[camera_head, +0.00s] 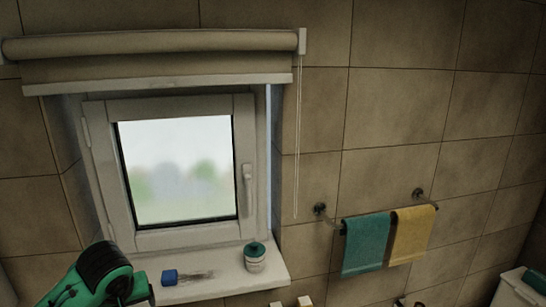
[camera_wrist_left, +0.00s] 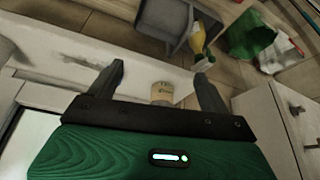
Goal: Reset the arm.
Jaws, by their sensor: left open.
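My left arm, green and black, comes in at the bottom left of the head view, in front of the white window sill (camera_head: 215,280). Its fingertips cannot be made out there. In the left wrist view my left gripper (camera_wrist_left: 160,66) has its two dark fingers spread wide, with nothing held between them. A small beige container (camera_wrist_left: 162,91) shows in the gap between the fingers, and I cannot tell how far beyond them it is. My right gripper is in neither view.
Teal (camera_head: 366,243) and yellow (camera_head: 412,234) towels hang at right. The wrist view shows a grey bin (camera_wrist_left: 180,25) and a green-and-white bag (camera_wrist_left: 250,36).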

